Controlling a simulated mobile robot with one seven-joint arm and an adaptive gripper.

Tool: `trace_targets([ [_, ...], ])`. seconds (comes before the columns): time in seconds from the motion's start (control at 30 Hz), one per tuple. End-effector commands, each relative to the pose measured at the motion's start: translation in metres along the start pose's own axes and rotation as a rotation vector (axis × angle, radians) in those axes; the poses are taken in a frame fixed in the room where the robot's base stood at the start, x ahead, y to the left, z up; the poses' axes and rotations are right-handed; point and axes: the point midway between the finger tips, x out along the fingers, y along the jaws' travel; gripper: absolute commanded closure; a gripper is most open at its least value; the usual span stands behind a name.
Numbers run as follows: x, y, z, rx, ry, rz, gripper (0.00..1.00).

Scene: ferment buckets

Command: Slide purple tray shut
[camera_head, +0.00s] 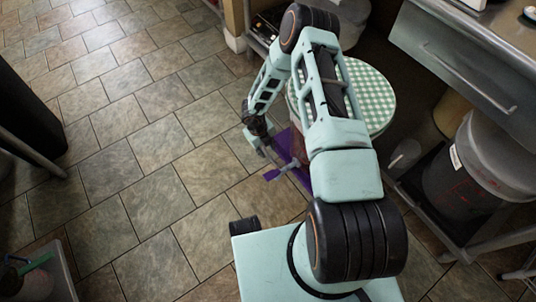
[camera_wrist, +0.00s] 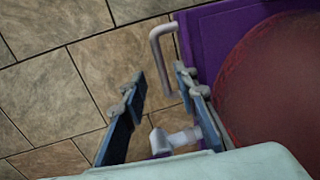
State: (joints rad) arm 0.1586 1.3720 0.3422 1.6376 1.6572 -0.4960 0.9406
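The purple tray (camera_wrist: 207,38) fills the upper right of the wrist view, with a grey bent handle (camera_wrist: 158,50) on its left side. In the head view the purple tray (camera_head: 283,142) is partly hidden behind my arm. A large dark red rounded thing (camera_wrist: 278,85) rests on or over the tray. My gripper (camera_wrist: 157,108) is open, with its fingers apart and nothing visibly clamped. Its right finger overlaps the tray's edge in the picture; I cannot tell whether it touches. In the head view my gripper (camera_head: 257,143) is just left of the tray.
A round green-checkered top (camera_head: 370,92) lies behind my arm. A metal counter with a drawer (camera_head: 465,78) and a grey bucket (camera_head: 490,160) stand at right. Dark furniture (camera_head: 25,120) stands at left. The tiled floor (camera_head: 125,150) left of my gripper is clear.

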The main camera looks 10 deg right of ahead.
Motion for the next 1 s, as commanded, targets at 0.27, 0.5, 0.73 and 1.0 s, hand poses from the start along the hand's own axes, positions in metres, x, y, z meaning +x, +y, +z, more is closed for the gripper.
trace_targets([
  [0.27, 0.038, -0.001, 0.000, 0.000, -0.001, -0.002, 0.73],
  [0.5, 0.042, -0.001, 0.000, -0.001, -0.001, -0.002, 0.73],
  [0.73, 0.042, -0.001, 0.000, -0.001, -0.001, -0.002, 0.84],
  [1.0, 0.042, -0.001, 0.000, -0.001, -0.001, -0.002, 1.00],
])
